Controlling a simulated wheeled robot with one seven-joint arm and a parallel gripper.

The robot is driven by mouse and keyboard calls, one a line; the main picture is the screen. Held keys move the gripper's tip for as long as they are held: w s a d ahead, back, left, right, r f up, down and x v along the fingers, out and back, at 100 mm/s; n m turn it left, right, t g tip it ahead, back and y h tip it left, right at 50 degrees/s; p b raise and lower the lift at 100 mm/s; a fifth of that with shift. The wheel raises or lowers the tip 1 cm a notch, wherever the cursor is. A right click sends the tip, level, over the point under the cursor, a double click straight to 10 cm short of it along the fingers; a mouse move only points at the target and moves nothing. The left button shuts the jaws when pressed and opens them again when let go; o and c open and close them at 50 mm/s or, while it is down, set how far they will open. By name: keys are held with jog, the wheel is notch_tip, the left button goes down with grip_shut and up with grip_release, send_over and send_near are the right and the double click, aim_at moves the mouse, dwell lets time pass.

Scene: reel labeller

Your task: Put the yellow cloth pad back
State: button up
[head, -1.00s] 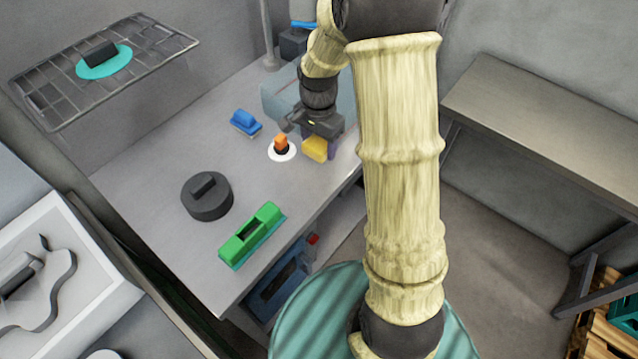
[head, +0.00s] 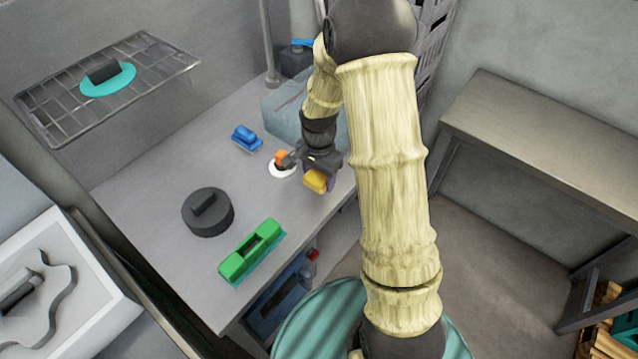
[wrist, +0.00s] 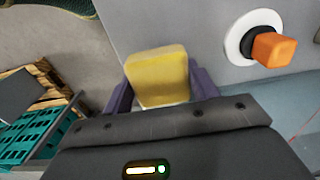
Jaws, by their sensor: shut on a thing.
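The yellow cloth pad (head: 316,181) is a small yellow block, held over the right edge of the grey worktop (head: 160,260). My gripper (head: 324,176) is shut on it. In the wrist view the pad (wrist: 158,76) sits between my two purple-grey fingers (wrist: 162,92). In the head view my arm hides part of the gripper. An orange-topped knob (head: 281,158) on a white disc stands on the worktop just left of my gripper. I cannot tell which spot is the pad's own place.
A blue block (head: 246,138), a dark round lidded thing (head: 207,212) and a green handled block (head: 250,252) stand on the worktop. A grey-blue box (head: 285,108) lies behind my gripper. A wire shelf (head: 150,60) holds a teal disc (head: 108,82). A bench (head: 540,130) is at right.

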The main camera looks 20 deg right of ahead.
aim_at(319, 185)
jog(key=shift+f, duration=1.85)
jog(key=shift+f, duration=0.1)
jog(key=o, duration=0.9)
jog(key=shift+o, duration=0.2)
notch_tip(319, 185, up, 12)
jog(key=shift+r+b, duration=0.15)
jog(key=shift+b, duration=0.2)
